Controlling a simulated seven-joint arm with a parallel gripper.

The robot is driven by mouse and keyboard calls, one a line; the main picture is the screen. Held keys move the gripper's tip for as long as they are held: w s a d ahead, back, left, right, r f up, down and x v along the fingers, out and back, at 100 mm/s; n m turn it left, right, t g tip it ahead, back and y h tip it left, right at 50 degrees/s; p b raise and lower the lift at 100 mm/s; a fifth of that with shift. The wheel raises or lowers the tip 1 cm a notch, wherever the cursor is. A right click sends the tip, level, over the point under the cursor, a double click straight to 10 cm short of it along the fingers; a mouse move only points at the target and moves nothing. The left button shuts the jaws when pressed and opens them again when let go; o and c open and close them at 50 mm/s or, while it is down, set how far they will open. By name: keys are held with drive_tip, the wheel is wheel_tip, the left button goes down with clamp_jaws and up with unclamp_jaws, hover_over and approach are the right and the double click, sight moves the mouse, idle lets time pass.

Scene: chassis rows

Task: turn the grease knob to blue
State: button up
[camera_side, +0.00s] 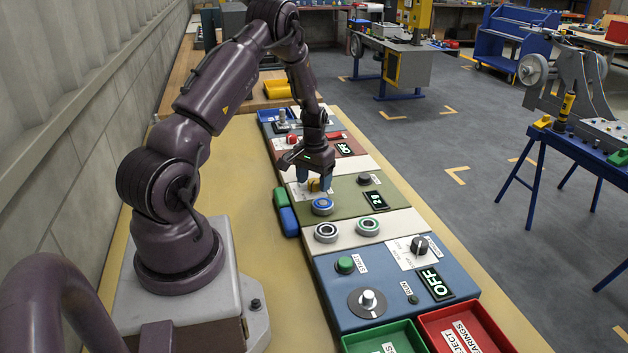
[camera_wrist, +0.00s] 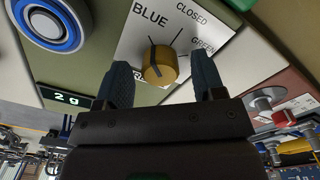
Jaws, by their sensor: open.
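The grease knob (camera_wrist: 158,64) is a yellow-ochre dial with a dark stripe, on a white label plate (camera_wrist: 132,48) reading BLUE, CLOSED and GREEN; another word is mostly hidden by a finger. I cannot tell for sure which mark the stripe points at. In the side view the knob (camera_side: 314,186) shows between my fingers. My gripper (camera_wrist: 160,66) is open, with one finger on each side of the knob and visible gaps in the wrist view. In the side view my gripper (camera_side: 313,180) points down over the olive panel.
A blue-ringed round part (camera_side: 322,206) sits close by on the olive panel (camera_side: 350,198), with a black knob (camera_side: 364,179) and a small display (camera_side: 375,200). Green and blue blocks (camera_side: 288,220) lie at the panel's left edge. Green and red trays (camera_side: 465,330) stand at the near end.

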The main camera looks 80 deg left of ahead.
sight(313, 182)
wheel_tip(313, 182, up, 13)
drive_tip(key=shift+f, duration=0.15)
idle(0.5)
drive_tip(key=s+d+r+m+t, duration=0.2)
drive_tip(key=d+r, duration=0.4)
drive_tip(key=d, duration=0.5)
drive_tip(key=s+d+r+m+t, duration=0.1)
drive_tip(key=s+d+r+m, duration=0.2)
drive_tip(key=d+r, duration=0.3)
drive_tip(key=s+d+r+m+t, duration=0.2)
drive_tip(key=d+r, duration=0.4)
drive_tip(key=d, duration=1)
drive_tip(key=s+m, duration=0.1)
drive_tip(key=s, duration=0.1)
drive_tip(key=shift+s+d+t, duration=0.15)
drive_tip(key=shift+s+t, duration=0.15)
drive_tip(key=shift+s, duration=0.1)
